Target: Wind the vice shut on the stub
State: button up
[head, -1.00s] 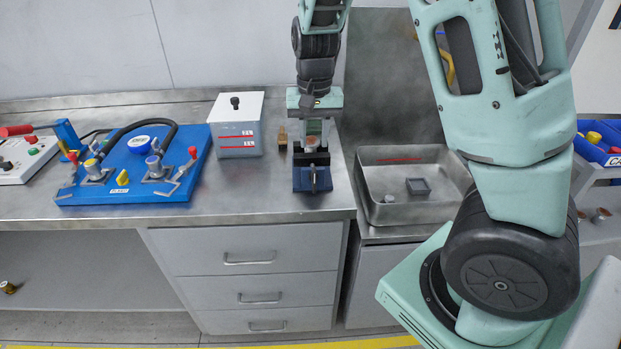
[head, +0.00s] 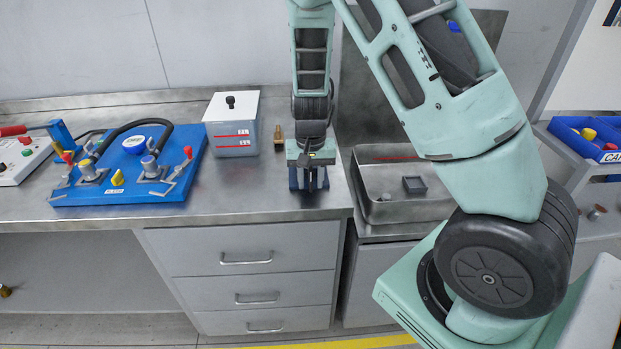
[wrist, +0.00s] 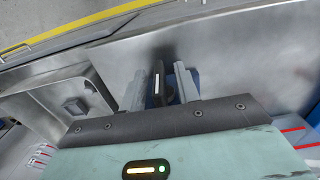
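The blue vice (head: 294,180) stands near the bench's front edge, mostly covered by my gripper (head: 308,180) in the head view. In the wrist view my gripper (wrist: 160,88) has its two grey fingers apart. A dark upright bar with a white mark, apparently the vice handle (wrist: 157,85), shows between them, with gaps at its sides. A bit of the blue vice (wrist: 174,90) shows beside it. The stub and the jaws are hidden behind my gripper, so I cannot tell how the jaws stand.
A small brass fitting (head: 278,138) stands left of the vice, near a white-lidded grey box (head: 232,128). A blue pump board (head: 130,165) lies further left. A metal tray (head: 400,207) holding a small dark square dish (head: 414,185) is to the right.

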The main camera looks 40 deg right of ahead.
jog(key=shift+c, duration=0.3)
grip_shut()
jog(key=y+b, duration=0.1)
jog(key=b, duration=0.3)
jog(key=shift+d+f+t, duration=0.1)
jog(key=shift+f+t, duration=0.2)
jog(key=shift+f, duration=0.05)
jog(key=t+y+b, duration=0.1)
jog(key=b, duration=0.4)
jog(key=shift+r+y+b, duration=0.15)
jog(key=shift+y+b, duration=0.25)
jog(key=shift+b, duration=0.2)
jog(key=shift+r, duration=0.1)
jog(key=shift+r, duration=0.1)
jog(key=shift+o, duration=0.3)
grip_release()
jog(key=shift+r, duration=0.1)
